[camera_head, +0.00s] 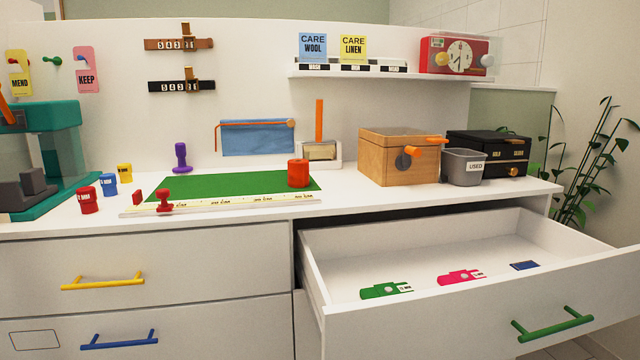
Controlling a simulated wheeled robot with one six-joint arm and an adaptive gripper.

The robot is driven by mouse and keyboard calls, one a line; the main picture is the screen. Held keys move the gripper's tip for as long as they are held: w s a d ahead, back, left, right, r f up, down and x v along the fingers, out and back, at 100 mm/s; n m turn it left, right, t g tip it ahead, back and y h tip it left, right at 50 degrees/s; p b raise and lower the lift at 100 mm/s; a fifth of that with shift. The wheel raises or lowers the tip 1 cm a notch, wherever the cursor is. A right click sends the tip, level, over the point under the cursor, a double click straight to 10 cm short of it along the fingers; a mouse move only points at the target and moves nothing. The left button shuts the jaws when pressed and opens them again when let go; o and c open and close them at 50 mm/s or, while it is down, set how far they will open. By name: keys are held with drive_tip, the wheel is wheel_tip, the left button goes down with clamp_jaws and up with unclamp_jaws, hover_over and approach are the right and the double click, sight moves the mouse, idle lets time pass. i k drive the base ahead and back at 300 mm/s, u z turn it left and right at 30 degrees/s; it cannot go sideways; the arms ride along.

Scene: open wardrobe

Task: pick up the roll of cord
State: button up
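A red-orange cylinder (298,174) stands upright at the right end of the green mat (225,187) on the worktop. It looks like the roll of cord, though no cord strands can be made out. Small labelled cylinders, red (88,200), blue (108,185) and yellow (124,173), stand left of the mat. My gripper is not in view.
A wooden box (398,157) with an orange handle, a grey "USED" bin (464,167) and a black box (489,152) stand right of the mat. A measuring strip (225,205) lies along its front. An open drawer (440,260) juts out at right.

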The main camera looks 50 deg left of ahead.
sight(297, 169)
drive_tip(key=u, duration=0.35)
drive_tip(key=i, duration=0.45)
drive_tip(key=u, duration=2.7)
drive_tip(key=i, duration=0.5)
drive_tip(key=u, duration=0.05)
